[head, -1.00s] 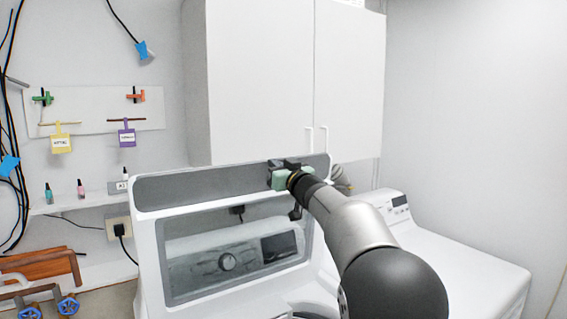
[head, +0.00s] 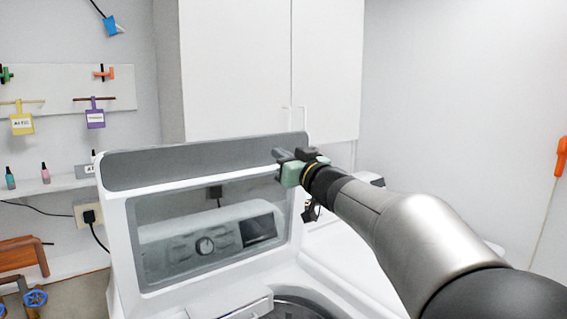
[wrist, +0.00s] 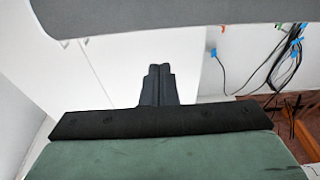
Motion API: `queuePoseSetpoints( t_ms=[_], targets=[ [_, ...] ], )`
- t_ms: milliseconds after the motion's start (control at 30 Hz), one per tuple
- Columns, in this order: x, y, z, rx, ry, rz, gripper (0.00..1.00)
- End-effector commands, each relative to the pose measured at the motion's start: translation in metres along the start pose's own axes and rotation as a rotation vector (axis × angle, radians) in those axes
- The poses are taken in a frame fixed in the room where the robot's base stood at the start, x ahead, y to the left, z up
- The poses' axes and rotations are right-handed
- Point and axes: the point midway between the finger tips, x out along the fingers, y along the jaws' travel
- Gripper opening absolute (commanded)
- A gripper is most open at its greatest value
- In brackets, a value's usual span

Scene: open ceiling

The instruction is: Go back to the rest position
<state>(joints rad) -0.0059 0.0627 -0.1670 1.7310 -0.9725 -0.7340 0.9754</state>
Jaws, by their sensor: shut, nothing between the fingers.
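My gripper (head: 284,155) is at the right end of the raised washer lid (head: 131,228), in front of its upper right corner in the head view. I cannot tell whether it touches the lid. Its fingers show together and empty in the wrist view (wrist: 158,84). The lid stands open and upright, with a grey top band and a clear window. The drum opening (head: 290,309) is at the bottom of the head view, partly cut off. In the wrist view, a grey-white edge (wrist: 150,14) crosses the top.
White cabinets (head: 235,70) hang behind the lid. A second white machine (head: 370,180) stands behind my arm, mostly hidden. A shelf with small bottles (head: 45,173) and a board with hanging tags (head: 96,115) are at left. The right wall has free room before it.

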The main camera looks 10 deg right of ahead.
Motion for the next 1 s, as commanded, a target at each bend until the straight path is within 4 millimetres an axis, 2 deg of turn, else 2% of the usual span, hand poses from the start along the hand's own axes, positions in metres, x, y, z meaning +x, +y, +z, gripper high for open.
queuePoseSetpoints(
  t_ms=[133, 200, 267, 333, 467, 600, 700, 800, 900, 1000],
  targets=[
    [-0.013, 0.007, 0.008, 0.004, -0.026, 0.062, 0.0],
    [-0.026, 0.017, 0.025, 0.011, -0.081, 0.157, 0.0],
    [-0.046, 0.027, 0.049, 0.021, -0.167, 0.269, 0.0],
    [-0.078, 0.033, 0.087, 0.037, -0.309, 0.395, 0.0],
    [-0.148, 0.024, 0.159, 0.074, -0.61, 0.546, 0.0],
    [-0.228, -0.009, 0.224, 0.122, -0.941, 0.598, 0.0],
    [-0.285, -0.043, 0.26, 0.164, -1.171, 0.581, 0.0],
    [-0.338, -0.079, 0.285, 0.21, -1.375, 0.532, 0.0],
    [-0.379, -0.111, 0.299, 0.25, -1.531, 0.47, 0.0],
    [-0.406, -0.132, 0.306, 0.282, -1.634, 0.418, 0.0]
  ],
)
